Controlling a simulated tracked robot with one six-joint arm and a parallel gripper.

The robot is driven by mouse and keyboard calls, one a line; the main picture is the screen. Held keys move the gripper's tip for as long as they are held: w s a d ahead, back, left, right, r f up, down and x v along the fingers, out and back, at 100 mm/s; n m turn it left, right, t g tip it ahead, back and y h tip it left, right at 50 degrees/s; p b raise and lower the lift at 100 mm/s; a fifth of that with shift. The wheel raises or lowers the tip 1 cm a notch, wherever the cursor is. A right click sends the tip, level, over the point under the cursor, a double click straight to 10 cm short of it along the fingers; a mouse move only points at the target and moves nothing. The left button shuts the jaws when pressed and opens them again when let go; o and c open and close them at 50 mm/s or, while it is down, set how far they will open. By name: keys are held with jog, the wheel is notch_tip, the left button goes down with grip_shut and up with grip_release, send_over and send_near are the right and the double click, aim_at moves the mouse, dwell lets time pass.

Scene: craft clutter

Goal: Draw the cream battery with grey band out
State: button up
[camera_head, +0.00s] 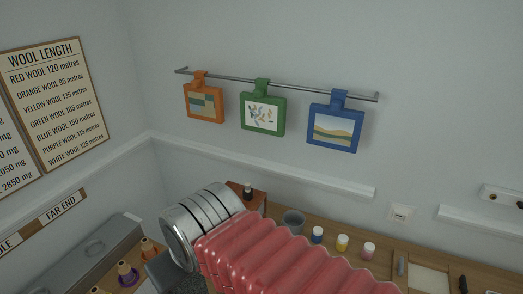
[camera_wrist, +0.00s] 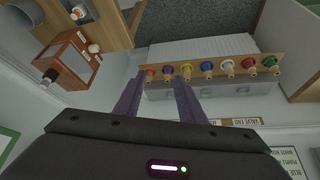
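No battery can be clearly made out as cream with a grey band. A brown wooden box (camera_wrist: 72,62) at the left of the wrist view has a dark-and-pale cylinder (camera_wrist: 50,76) sticking out of one side. A small cream-coloured piece (camera_wrist: 93,48) shows at its other side; its details are too small to tell. The brown box also shows in the head view (camera_head: 259,199), partly behind my arm, with a small dark-and-pale piece (camera_head: 248,190) on top. My gripper (camera_wrist: 159,77) has its two purple fingers apart, with nothing held between them, to the right of the box.
A wooden strip (camera_wrist: 215,73) with several coloured knobs lies beyond my fingertips. A grey cup (camera_head: 293,222) and paint jars (camera_head: 342,243) stand on the bench right of the box. Orange, green and blue framed pictures (camera_head: 262,113) hang from a wall rail.

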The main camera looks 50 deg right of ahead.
jog(key=w+d+r, duration=0.2)
jog(key=w+d, duration=0.1)
jog(key=d, duration=0.5)
jog(key=w+d+r+g, duration=0.1)
jog(key=w+d+r, duration=0.25)
jog(key=d, duration=0.35)
jog(key=w+d+r, duration=0.2)
jog(key=w+d, duration=0.2)
jog(key=d, duration=0.4)
send_near(247, 183)
jog(key=v, duration=0.5)
jog(key=shift+d+r+n, duration=0.15)
jog(key=shift+d+n, duration=0.1)
jog(key=shift+n, duration=0.25)
jog(key=x, duration=1.3)
jog(key=shift+a+f, duration=0.25)
jog(key=shift+f, duration=0.15)
jog(key=shift+c, duration=0.2)
